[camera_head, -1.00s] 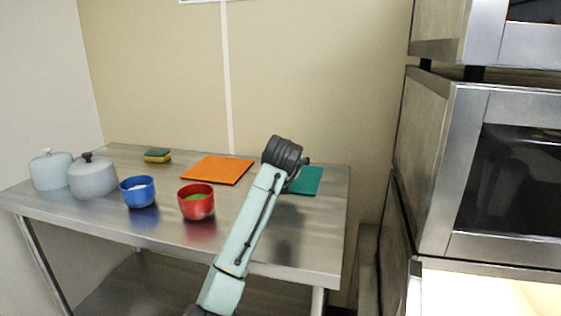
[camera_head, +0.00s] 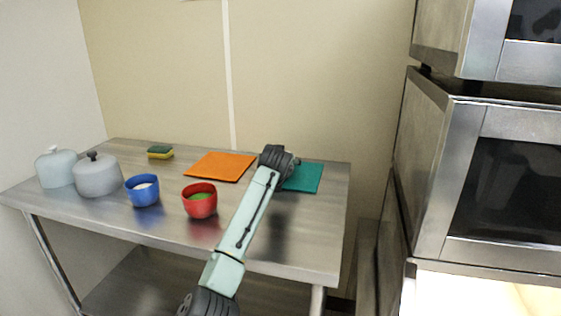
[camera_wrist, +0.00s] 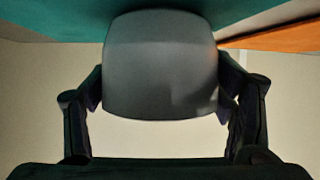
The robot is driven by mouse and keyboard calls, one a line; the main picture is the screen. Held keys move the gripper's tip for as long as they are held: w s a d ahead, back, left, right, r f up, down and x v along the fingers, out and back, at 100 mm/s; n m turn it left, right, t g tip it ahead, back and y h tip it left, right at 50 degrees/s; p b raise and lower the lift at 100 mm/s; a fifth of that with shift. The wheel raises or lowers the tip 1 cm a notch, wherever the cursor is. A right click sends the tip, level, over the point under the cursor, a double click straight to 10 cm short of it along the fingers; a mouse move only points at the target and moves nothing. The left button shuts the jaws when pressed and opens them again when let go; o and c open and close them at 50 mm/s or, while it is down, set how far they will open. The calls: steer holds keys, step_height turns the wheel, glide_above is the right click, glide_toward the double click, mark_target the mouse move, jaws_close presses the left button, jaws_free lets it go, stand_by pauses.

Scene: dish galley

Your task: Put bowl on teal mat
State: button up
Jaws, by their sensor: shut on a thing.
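A plain grey rounded thing, seemingly the bowl (camera_wrist: 160,65), fills the middle of the wrist view. My gripper (camera_wrist: 162,88) is shut on it, with one dark finger at each side. The teal mat (camera_head: 305,178) lies at the right end of the steel table, partly behind my arm. It also shows beyond the bowl along the top of the wrist view (camera_wrist: 60,22). I cannot tell whether the bowl touches the mat. In the head view my arm hides the bowl and the fingers.
An orange mat (camera_head: 220,166) lies left of the teal one. A red cup (camera_head: 199,205), a blue cup (camera_head: 142,195), two lidded pots (camera_head: 97,178) and a sponge (camera_head: 160,152) stand further left on the table (camera_head: 290,245). Steel ovens (camera_head: 455,180) stand at right.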

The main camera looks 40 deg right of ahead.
steer(key=shift+f, duration=0.15)
steer(key=o, duration=1.5)
steer(key=b+v, duration=0.3)
steer(key=v, duration=0.9)
steer(key=shift+a, duration=0.1)
